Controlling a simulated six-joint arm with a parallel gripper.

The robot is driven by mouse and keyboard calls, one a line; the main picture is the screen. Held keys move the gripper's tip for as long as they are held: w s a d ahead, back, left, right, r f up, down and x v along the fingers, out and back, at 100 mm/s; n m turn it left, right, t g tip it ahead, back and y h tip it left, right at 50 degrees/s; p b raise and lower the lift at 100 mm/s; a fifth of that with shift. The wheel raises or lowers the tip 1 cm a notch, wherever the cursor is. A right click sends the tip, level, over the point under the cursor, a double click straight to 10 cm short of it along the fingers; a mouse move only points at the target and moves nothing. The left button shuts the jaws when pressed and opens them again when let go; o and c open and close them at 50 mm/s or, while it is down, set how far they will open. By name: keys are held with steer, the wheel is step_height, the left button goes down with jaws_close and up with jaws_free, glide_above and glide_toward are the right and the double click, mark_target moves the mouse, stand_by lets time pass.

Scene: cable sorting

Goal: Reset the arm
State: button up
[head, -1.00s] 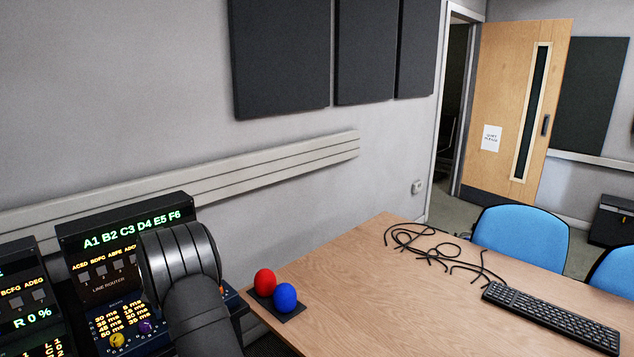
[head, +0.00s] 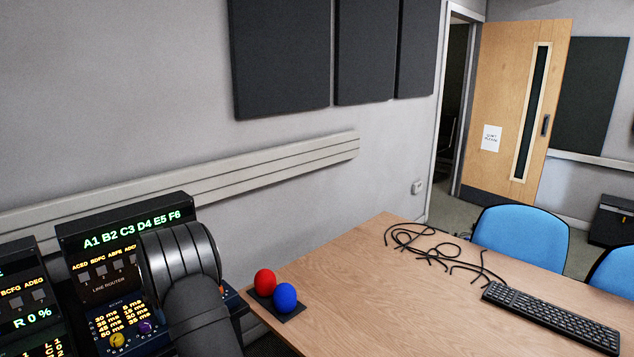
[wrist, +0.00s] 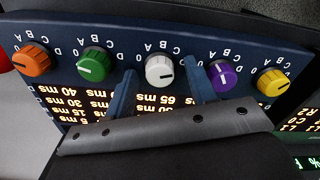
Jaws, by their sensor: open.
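My gripper (wrist: 160,94) shows in the wrist view with its two blue fingers apart and nothing between them. It is over a blue panel (wrist: 120,45) with a row of knobs. The white knob (wrist: 159,70) lies just beyond the gap between the fingertips; I cannot tell whether a finger touches it. The green knob (wrist: 94,64) and orange knob (wrist: 32,60) are to its left. The purple knob (wrist: 222,74) and yellow knob (wrist: 272,82) are to its right. In the head view my dark arm covers part of the panel and hides the gripper.
A line router box (head: 125,235) with a lit display stands behind the panel. Red (head: 265,282) and blue (head: 285,297) balls sit on a black base at the table's near corner. Black cables (head: 430,245) and a keyboard (head: 550,318) lie on the wooden table (head: 400,310).

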steer(key=shift+n, duration=1.4)
steer(key=o, duration=1)
steer(key=shift+o, duration=0.4)
steer(key=shift+w+r, duration=0.15)
steer(key=shift+r, duration=0.1)
steer(key=w+d+r+n, duration=0.25)
steer(key=r+n, duration=0.25)
steer(key=r, duration=0.4)
steer(key=w+d+r+n, duration=0.25)
steer(key=r+n, duration=0.35)
steer(key=r, duration=0.4)
step_height(320, 180, down, 10)
steer(key=shift+f, duration=0.15)
